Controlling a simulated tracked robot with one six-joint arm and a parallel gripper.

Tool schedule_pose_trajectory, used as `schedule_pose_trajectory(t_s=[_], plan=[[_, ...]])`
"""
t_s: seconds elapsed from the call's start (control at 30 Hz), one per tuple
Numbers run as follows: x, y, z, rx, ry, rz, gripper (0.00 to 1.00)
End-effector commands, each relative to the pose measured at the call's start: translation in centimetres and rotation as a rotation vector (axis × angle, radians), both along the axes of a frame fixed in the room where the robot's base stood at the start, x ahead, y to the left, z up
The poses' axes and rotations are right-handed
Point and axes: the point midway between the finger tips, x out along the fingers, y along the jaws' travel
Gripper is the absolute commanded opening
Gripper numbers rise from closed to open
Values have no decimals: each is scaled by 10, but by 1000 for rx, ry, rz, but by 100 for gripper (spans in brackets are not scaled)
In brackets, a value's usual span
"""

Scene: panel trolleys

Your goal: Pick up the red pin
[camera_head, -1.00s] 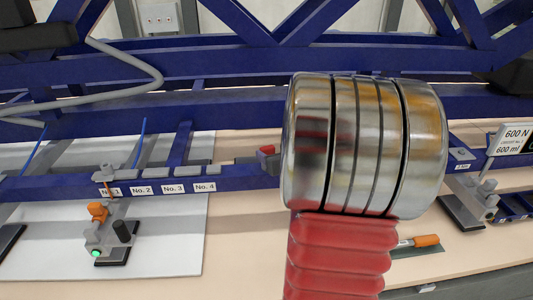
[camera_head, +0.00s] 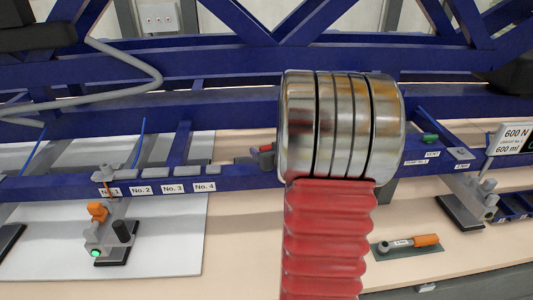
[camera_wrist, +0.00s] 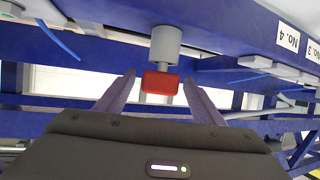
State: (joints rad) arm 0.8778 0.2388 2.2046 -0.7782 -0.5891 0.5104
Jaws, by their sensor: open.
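The red pin (camera_wrist: 160,83) has a red block-shaped end on a grey stem, which comes out of a grey round holder (camera_wrist: 165,45) by the blue beam. In the head view the red pin (camera_head: 265,149) shows just left of my metal arm link, which partly hides it. My gripper (camera_wrist: 159,77) is open in the wrist view, one finger on each side of the red end, with a visible gap on both sides. I cannot tell how deep the pin sits between the fingers. In the head view the fingers are hidden behind my arm.
A blue beam (camera_head: 75,187) with labels No. 1 to No. 4 runs beside the pin. An orange-handled tool (camera_head: 425,240) lies on a grey plate at right. A green piece (camera_head: 430,138) sits on the right beam. A blue cable (camera_wrist: 57,39) hangs nearby.

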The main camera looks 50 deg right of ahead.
Motion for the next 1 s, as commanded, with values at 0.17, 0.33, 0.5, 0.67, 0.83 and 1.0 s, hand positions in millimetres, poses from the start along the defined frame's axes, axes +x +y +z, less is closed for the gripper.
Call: schedule_pose_trajectory(t_s=[0.17,0.33,0.5,0.67,0.83,1.0], plan=[[1,0,0,0,0,0,62],[0,0,0,0,0,0,62],[0,0,0,0,0,0,62],[0,0,0,0,0,0,53],[0,0,0,0,0,0,41],[0,0,0,0,0,0,29]])
